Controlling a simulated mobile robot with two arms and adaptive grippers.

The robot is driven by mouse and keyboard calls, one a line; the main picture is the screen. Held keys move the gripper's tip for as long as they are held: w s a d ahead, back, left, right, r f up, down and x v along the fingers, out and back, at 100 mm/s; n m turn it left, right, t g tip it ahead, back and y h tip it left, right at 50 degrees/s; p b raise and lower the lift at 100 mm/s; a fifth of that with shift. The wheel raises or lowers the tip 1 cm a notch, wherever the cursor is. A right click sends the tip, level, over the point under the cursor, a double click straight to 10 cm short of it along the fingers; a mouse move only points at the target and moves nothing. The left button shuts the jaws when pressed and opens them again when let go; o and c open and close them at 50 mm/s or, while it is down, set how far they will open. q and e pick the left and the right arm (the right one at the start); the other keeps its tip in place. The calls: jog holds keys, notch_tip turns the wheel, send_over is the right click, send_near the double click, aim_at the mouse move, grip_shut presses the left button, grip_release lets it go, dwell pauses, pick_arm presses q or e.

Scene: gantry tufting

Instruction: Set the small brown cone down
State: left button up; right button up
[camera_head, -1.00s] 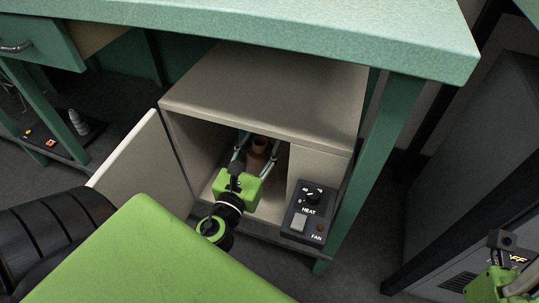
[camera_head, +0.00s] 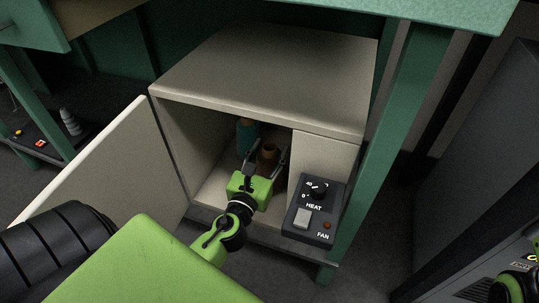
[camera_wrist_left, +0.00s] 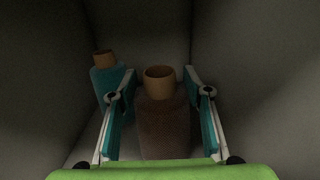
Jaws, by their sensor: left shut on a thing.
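The small brown cone (camera_head: 268,154) has a tan open top and is inside the grey heater cabinet (camera_head: 262,75). My left gripper (camera_head: 259,160) reaches in through the open front and is shut on it. In the left wrist view the brown cone (camera_wrist_left: 162,120) stands upright between the two fingers (camera_wrist_left: 160,107). Its base is hidden behind the gripper body, so I cannot tell whether it touches the cabinet floor. My right gripper (camera_head: 515,285) is only partly in view at the lower right, its jaws unclear.
A teal cone (camera_head: 246,133) with a tan top stands left of the brown cone, close to the left finger in the wrist view (camera_wrist_left: 110,85). The cabinet door (camera_head: 110,170) is swung open left. A heat and fan control box (camera_head: 312,212) sits right of the opening.

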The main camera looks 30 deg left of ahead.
pick_arm(q)
jog(key=shift+f, duration=0.15)
jog(key=o, duration=1.7)
jog(key=shift+c, duration=0.2)
